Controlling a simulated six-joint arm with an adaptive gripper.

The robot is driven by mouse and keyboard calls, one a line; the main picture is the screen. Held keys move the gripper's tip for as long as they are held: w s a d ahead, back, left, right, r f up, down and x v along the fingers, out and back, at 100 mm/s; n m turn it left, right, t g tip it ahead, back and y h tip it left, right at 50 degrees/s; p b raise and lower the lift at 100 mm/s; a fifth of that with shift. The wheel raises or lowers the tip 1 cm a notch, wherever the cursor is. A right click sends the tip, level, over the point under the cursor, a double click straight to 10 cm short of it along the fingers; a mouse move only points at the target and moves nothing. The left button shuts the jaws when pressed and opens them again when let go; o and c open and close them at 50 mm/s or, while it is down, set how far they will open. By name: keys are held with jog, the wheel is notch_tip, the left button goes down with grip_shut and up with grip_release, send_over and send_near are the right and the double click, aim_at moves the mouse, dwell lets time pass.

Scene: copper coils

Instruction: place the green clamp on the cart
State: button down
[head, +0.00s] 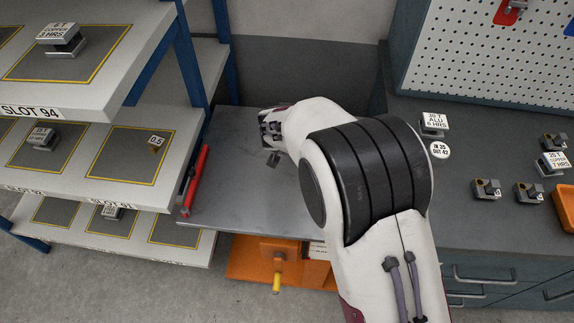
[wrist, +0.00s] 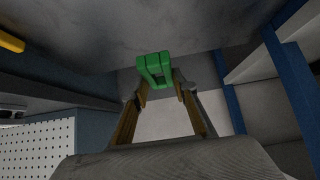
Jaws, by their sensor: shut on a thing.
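The green clamp (wrist: 154,68) is between the fingertips of my gripper (wrist: 160,92) in the wrist view. My gripper is shut on it. In the head view my gripper (head: 270,135) is over the grey top of the cart (head: 232,165), towards its back. The green clamp cannot be made out in the head view. The cart top also fills the upper part of the wrist view (wrist: 150,25). I cannot tell whether the clamp touches the cart top. A red bar (head: 195,180) runs along the cart's left edge.
Shelves with marked slots (head: 105,190) and a blue post (head: 190,65) stand left of the cart. An orange object (head: 262,255) is below the cart top. The cart's front left is bare.

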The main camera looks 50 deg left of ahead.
jog(key=shift+f, duration=0.25)
dwell(0.3)
jog(key=shift+f, duration=3.1)
jog(key=shift+f, duration=1.85)
jog(key=shift+f, duration=0.1)
jog(key=c, duration=1.6)
grip_release()
jog(key=shift+f, duration=0.1)
jog(key=shift+r, duration=0.2)
